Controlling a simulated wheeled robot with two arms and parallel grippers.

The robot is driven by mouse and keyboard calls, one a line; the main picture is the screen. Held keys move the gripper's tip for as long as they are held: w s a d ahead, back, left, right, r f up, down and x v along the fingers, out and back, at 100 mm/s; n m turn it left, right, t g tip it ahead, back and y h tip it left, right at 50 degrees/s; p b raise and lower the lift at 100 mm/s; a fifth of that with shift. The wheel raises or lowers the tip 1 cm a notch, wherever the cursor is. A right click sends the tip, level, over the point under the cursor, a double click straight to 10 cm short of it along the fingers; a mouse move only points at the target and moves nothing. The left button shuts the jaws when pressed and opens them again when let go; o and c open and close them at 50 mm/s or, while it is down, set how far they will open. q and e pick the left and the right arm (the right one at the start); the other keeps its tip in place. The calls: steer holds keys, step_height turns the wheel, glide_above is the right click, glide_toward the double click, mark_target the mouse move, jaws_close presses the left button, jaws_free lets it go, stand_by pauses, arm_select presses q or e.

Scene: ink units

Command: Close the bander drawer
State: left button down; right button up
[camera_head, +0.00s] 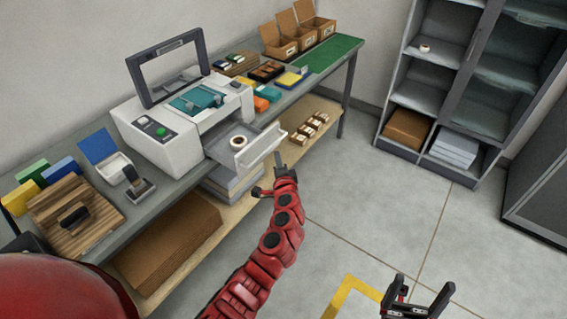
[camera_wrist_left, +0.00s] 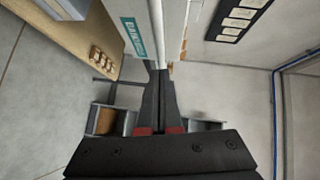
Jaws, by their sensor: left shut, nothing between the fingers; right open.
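The bander is a white machine (camera_head: 165,125) with a raised dark frame, standing on the grey bench. Its drawer (camera_head: 262,147) is pulled out to the front right, with a roll (camera_head: 238,142) of tape in it. My left gripper (camera_head: 279,160) is shut and empty, close to the drawer's front panel; I cannot tell whether it touches. In the left wrist view, the shut fingers (camera_wrist_left: 158,75) point at a pale panel with a teal label (camera_wrist_left: 133,37). My right gripper (camera_head: 415,290) is open and empty above the floor at the lower right.
The bench holds a wooden board (camera_head: 72,215), a blue-lidded box (camera_head: 112,165), a green mat (camera_head: 330,53) and open brown boxes (camera_head: 283,45). A lower shelf (camera_head: 265,170) carries cardboard and small packs (camera_head: 310,127). A grey cabinet (camera_head: 425,95) stands at the back right. The floor between is clear.

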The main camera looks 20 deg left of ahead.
mark_target(235, 146)
arm_select(q)
steer(key=shift+w+a+f, duration=0.1)
steer(key=shift+w+a, duration=0.1)
steer(key=shift+a, duration=0.4)
steer(key=shift+w+a+f, duration=0.1)
steer(key=shift+w+a, duration=0.05)
steer(key=shift+a, duration=0.4)
steer(key=w+a+b, duration=0.1)
steer(key=a, duration=0.4)
steer(key=w+a+b, duration=0.1)
steer(key=w+a, duration=0.1)
steer(key=a, duration=0.3)
steer(key=w+a, duration=0.2)
steer(key=a, duration=0.3)
steer(key=shift+w+a+f+b, duration=0.1)
steer(key=shift+w+a+b, duration=0.15)
steer(key=shift+b, duration=0.15)
steer(key=shift+w+a+r, duration=0.1)
steer(key=shift+a+r, duration=0.15)
steer(key=shift+r, duration=0.05)
